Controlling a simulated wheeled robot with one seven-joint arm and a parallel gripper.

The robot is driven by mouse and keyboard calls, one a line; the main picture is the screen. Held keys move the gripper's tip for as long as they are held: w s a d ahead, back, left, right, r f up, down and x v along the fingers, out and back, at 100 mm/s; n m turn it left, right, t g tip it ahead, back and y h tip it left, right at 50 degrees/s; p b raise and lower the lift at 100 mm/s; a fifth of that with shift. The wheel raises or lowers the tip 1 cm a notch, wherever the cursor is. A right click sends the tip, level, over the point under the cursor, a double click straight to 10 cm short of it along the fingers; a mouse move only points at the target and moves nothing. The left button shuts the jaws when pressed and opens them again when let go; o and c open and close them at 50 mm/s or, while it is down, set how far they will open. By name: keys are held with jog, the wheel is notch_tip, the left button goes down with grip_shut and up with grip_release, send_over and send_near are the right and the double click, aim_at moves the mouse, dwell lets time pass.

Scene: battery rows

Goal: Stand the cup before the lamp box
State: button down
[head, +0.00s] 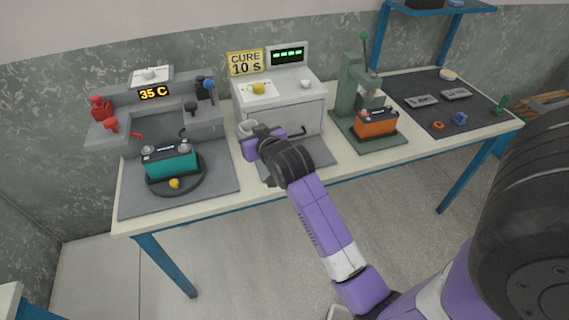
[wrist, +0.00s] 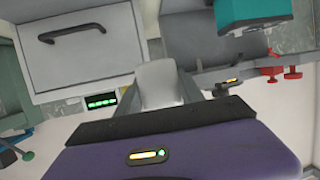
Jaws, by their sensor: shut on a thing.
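The pale grey cup (wrist: 160,82) shows in the middle of the wrist view, just beyond my gripper's dark edge. In the head view a bit of the cup (head: 246,127) shows past my gripper (head: 258,143), which is shut on it. The fingertips are mostly hidden. The lamp box (head: 285,118) is the grey cabinet under the "CURE 10 s" sign. Its door (wrist: 75,45) with a dark handle looks shut. My gripper and the cup are at the left front corner of the lamp box. I cannot tell whether the cup touches the bench.
A grey mat (head: 305,157) lies before the lamp box, partly hidden by my arm. Left is a teal battery (head: 170,161) on a round stand, with a grey fixture behind. Right is a green press (head: 350,95) with an orange battery (head: 376,122). A dark mat (head: 470,118) holds small parts.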

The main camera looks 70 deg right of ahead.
jog(key=s+d+r+m+g+h, duration=0.2)
jog(key=s+d+r, duration=0.2)
jog(key=s+d, duration=0.3)
jog(key=f, duration=0.6)
jog(key=w+f, duration=0.1)
jog(key=f, duration=0.6)
jog(key=d+f, duration=0.1)
jog(key=f, duration=0.5)
jog(key=shift+w+f, duration=0.15)
jog(key=shift+f, duration=0.2)
jog(key=shift+f, duration=0.2)
jog(key=c, duration=0.7)
grip_release()
jog(key=shift+r, duration=0.1)
